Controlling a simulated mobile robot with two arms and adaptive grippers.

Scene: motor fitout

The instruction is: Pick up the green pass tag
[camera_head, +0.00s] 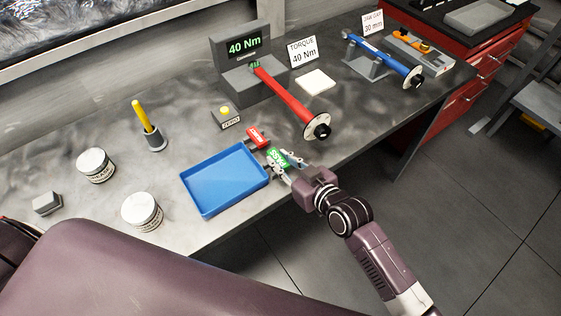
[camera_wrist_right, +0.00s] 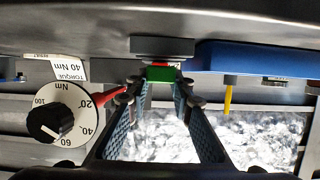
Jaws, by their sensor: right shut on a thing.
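The green pass tag (camera_head: 278,158) is at the right end of the blue tray, near the table's front edge. It also shows in the right wrist view (camera_wrist_right: 163,76), between the fingertips. My right gripper (camera_head: 284,165) reaches in from the front right and is shut on the green tag. In the right wrist view, its two fingers (camera_wrist_right: 162,92) stand on either side of the tag. A red tag (camera_head: 256,137) is just behind the green one, on a small dark holder. Whether the green tag still touches its own holder is unclear. My left gripper is not in view.
A blue tray (camera_head: 205,208) lies left of the tags. A red torque wrench (camera_head: 285,97) on a grey tester (camera_head: 229,58) extends behind them.

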